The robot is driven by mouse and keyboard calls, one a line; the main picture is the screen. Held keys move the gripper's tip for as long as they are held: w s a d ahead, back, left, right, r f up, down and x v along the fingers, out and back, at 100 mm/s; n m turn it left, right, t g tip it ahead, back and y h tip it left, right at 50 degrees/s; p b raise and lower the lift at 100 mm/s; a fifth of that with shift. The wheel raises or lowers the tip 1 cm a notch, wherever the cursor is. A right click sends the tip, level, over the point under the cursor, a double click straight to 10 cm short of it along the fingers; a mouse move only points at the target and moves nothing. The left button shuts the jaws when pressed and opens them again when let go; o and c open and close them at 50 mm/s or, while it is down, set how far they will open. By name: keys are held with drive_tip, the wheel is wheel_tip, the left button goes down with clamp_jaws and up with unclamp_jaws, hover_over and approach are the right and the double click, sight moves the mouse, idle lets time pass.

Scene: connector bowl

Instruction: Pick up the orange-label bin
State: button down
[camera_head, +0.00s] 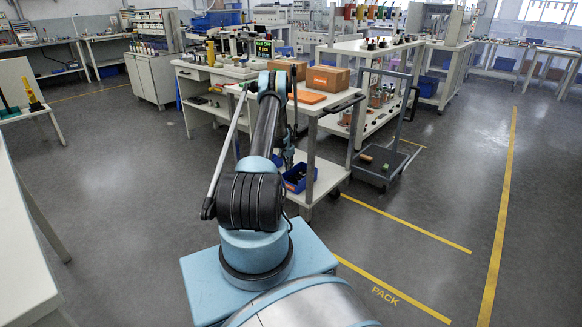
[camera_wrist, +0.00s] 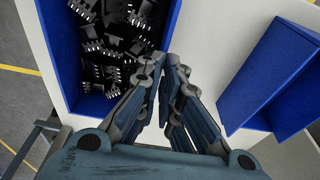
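In the wrist view a blue bin (camera_wrist: 68,70) full of black connectors lies at the left, on a white shelf. A second blue bin (camera_wrist: 270,75) stands at the right, tilted in the picture. No orange label shows on either bin, so I cannot tell which one carries it. My gripper (camera_wrist: 172,64) has its two fingertips close together at the near right rim of the connector bin. Whether the bin's wall is pinched between them is unclear. In the head view a blue bin (camera_head: 298,178) with dark contents sits on the cart's lower shelf, partly behind my arm.
The cart's top (camera_head: 312,105) carries cardboard boxes (camera_head: 328,79) and an orange flat piece (camera_head: 308,96). A dark trolley (camera_head: 381,165) stands to its right. The white shelf (camera_wrist: 218,28) is bare between the bins. Open floor with yellow lines lies at the right.

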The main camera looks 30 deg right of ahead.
drive_tip(key=s+a, duration=0.3)
drive_tip(key=a, duration=0.5)
drive_tip(key=shift+s+a+f, duration=0.25)
drive_tip(key=shift+a, duration=0.05)
drive_tip(key=shift+r, duration=0.15)
